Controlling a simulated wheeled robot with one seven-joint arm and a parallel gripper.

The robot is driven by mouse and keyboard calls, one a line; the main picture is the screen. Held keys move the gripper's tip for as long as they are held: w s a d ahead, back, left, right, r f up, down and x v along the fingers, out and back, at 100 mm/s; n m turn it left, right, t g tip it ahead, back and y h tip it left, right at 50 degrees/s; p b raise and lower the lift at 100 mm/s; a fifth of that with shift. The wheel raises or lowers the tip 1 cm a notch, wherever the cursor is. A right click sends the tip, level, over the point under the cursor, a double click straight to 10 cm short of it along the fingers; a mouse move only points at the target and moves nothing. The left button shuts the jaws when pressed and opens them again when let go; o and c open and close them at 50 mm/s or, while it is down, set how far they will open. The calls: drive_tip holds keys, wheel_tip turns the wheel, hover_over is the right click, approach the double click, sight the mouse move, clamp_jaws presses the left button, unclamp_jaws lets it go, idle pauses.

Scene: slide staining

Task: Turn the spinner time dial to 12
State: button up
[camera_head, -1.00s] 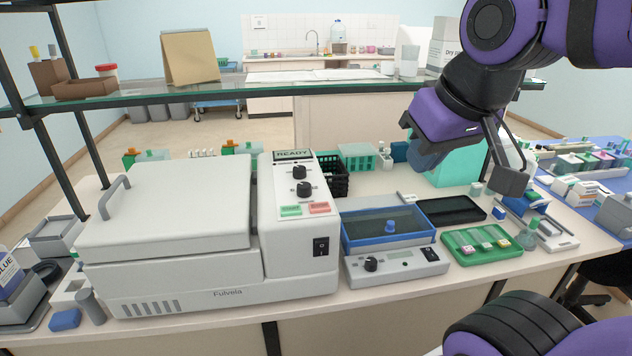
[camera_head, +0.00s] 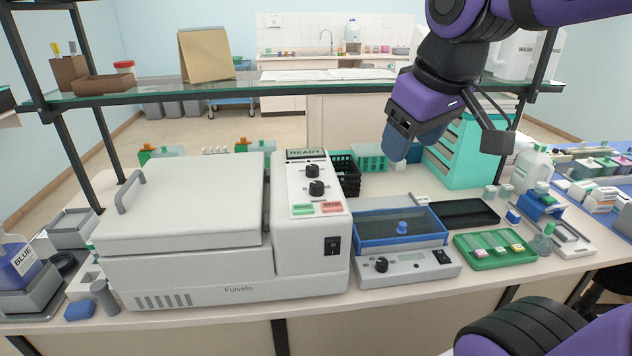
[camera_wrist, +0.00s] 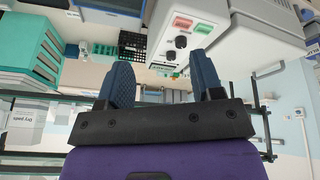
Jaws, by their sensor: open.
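The spinner (camera_head: 180,215) is a large white machine with a closed grey-handled lid, labelled Fulvela. Its control panel (camera_head: 327,240) on the right side has a READY display (camera_head: 305,154), two black dials, green and red buttons and a black switch. The upper dial (camera_head: 312,170) sits above the lower dial (camera_head: 316,188); their settings are too small to read. My gripper (camera_head: 398,150) is raised in the air to the right of the panel, apart from the dials. In the wrist view my gripper (camera_wrist: 165,85) is open and empty, with the panel's two dials (camera_wrist: 180,42) beyond the fingers.
A glass shelf (camera_head: 250,92) crosses above the bench. Right of the spinner stand a small device with a blue tray (camera_head: 385,242), a green slide tray (camera_head: 495,258) and a teal drawer cabinet (camera_head: 455,150). A black basket (camera_head: 346,175) stands behind the panel.

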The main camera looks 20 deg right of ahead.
drive_tip(key=w+a+f+n+g, duration=0.1)
drive_tip(key=w+a+n+g, duration=0.2)
drive_tip(key=w+n, duration=0.55)
drive_tip(key=n+g, duration=0.2)
drive_tip(key=n, duration=0.1)
approach(316, 183)
drive_tip(key=f, duration=0.9)
drive_tip(key=shift+s+f, duration=0.25)
drive_tip(key=shift+s, duration=0.1)
drive_tip(key=c, duration=0.9)
